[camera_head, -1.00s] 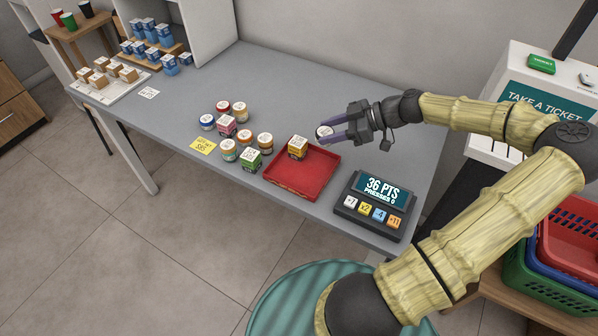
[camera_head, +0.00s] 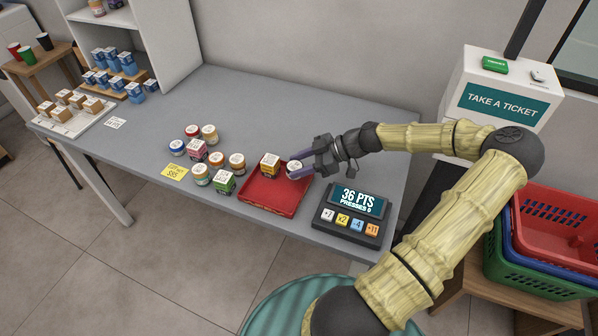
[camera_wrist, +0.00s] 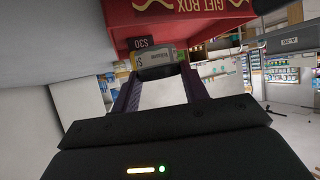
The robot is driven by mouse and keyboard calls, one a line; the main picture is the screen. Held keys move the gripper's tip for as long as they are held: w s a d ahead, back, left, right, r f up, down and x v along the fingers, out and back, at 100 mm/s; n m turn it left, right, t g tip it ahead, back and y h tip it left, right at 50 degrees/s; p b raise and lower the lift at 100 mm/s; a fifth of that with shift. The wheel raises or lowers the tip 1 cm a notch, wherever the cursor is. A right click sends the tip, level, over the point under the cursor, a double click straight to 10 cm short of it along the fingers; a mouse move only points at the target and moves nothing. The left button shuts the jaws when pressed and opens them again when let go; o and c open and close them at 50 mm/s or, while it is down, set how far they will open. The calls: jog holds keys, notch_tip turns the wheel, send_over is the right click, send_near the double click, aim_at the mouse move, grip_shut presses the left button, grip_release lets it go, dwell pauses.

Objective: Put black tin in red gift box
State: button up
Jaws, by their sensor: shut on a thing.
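The red gift box (camera_head: 262,205) is a shallow open tray on the counter, and its lettered wall (camera_wrist: 205,30) shows in the wrist view, upside down. My gripper (camera_head: 298,172) is shut on a small tin (camera_head: 293,168) with a pale lid at the box's back right corner. In the wrist view the tin (camera_wrist: 157,68) sits between the fingertips, dark with a yellow and grey label. It appears to be held above the rim; its underside is hidden. A yellow-orange block (camera_head: 269,166) stands in the back of the box, left of the tin.
A points display (camera_head: 352,209) with buttons stands to the right. The counter (camera_head: 260,115) behind is clear. Stacked baskets (camera_head: 545,250) stand at far right.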

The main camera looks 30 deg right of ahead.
jog(key=shift+f, duration=1.6)
jog(key=shift+f, duration=0.15)
jog(key=o, duration=0.7)
jog(key=v, duration=1.2)
jog(key=shift+w, duration=0.1)
